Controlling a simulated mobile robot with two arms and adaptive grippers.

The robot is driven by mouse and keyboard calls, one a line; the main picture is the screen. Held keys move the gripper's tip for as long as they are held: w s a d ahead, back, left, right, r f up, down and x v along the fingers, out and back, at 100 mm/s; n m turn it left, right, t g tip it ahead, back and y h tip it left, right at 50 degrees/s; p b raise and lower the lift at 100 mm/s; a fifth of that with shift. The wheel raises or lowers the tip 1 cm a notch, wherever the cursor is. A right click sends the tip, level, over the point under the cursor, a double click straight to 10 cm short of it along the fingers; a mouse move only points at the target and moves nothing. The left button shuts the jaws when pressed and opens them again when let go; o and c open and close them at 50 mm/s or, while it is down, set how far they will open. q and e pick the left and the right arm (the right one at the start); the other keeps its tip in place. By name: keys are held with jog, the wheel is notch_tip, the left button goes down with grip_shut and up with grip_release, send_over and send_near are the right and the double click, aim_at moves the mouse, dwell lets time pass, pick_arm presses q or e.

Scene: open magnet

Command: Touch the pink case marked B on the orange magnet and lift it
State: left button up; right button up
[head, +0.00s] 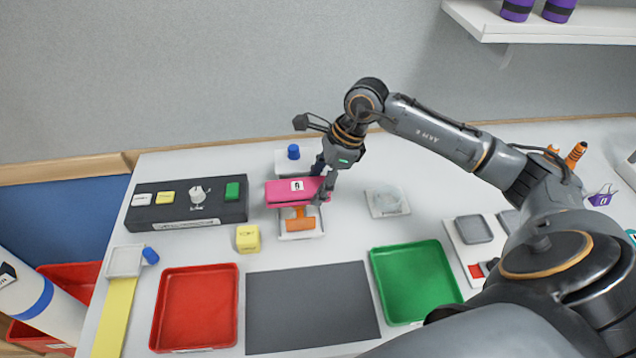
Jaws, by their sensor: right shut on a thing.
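The pink case (283,192) is a flat pink block with a small white label on its top; the letter is too small to read surely. It is just behind and over the orange magnet (300,223), which sits on a small white base. My right gripper (323,190) reaches down from behind and is shut on the right end of the pink case. I cannot tell whether the case touches the magnet. My left gripper is out of view.
A black panel (172,215) with a knob and buttons stands left of the case. A yellow cube (248,238) is at front left. A blue-knobbed device (293,152) stands behind. A red tray (158,312), grey mat (311,307) and green tray (377,275) lie in front.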

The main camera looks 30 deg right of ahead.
jog(key=shift+r+p, duration=0.35)
jog(key=shift+r, duration=0.5)
dwell(1.1)
jog(key=shift+r+p, duration=1.5)
jog(key=shift+r, duration=1.65)
